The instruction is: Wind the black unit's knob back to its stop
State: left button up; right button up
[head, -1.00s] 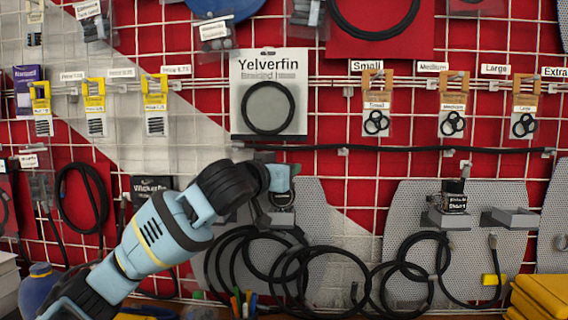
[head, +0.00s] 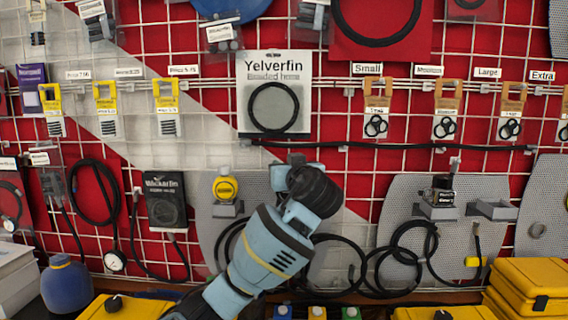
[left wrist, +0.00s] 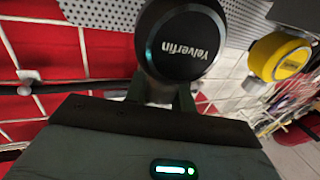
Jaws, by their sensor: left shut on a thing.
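The black unit (left wrist: 186,42) fills the upper middle of the left wrist view. Its round black face carries the white word "Yelverfin". My left gripper (left wrist: 165,88) is shut at the unit's lower edge, on its knob; the knob is mostly hidden between the dark fingers. In the head view my left wrist covers this unit and the fingertips. My right gripper is in no view.
A yellow unit (head: 225,188) sits on a bracket just left of my left wrist; it also shows in the left wrist view (left wrist: 278,56). Another black unit (head: 441,191) stands on a right-hand panel. Hoses hang below. Yellow cases (head: 530,285) stand lower right.

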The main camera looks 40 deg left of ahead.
pick_arm(q)
jog(key=shift+n+g+y, duration=0.3)
jog(key=shift+n+g, duration=0.1)
jog(key=shift+g, duration=0.2)
jog(key=o, duration=1)
jog(key=shift+a, duration=0.1)
jog(key=v, duration=0.8)
jog(key=shift+f, duration=0.1)
